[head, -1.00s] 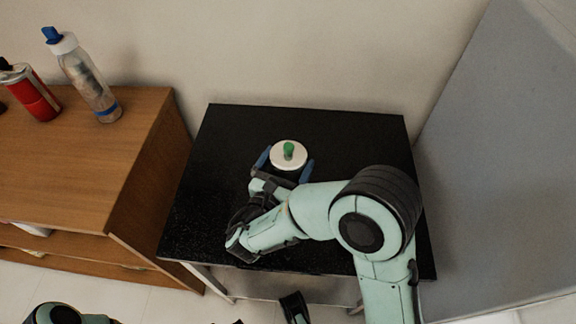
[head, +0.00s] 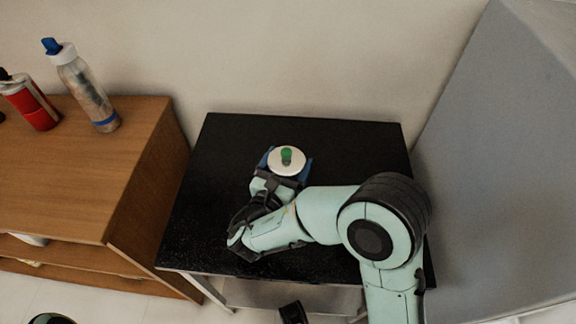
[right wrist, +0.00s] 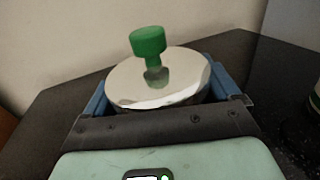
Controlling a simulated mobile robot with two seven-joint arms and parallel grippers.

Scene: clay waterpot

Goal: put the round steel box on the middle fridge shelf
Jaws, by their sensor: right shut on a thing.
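The round steel box (head: 287,168) stands on a black table. Its pale round lid with a green knob shows in the head view and up close in the right wrist view (right wrist: 122,90). My right gripper (head: 286,165) is shut on it, with one blue finger on each side of the box. The box's lower part is hidden by the gripper. My left gripper is not clearly in view. No fridge shelf can be made out.
The black table (head: 225,215) is otherwise mostly clear. A wooden cabinet (head: 90,170) on the left carries a bottle with a blue cap (head: 88,88) and a red can (head: 32,102). A large grey panel (head: 490,170) stands close on the right.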

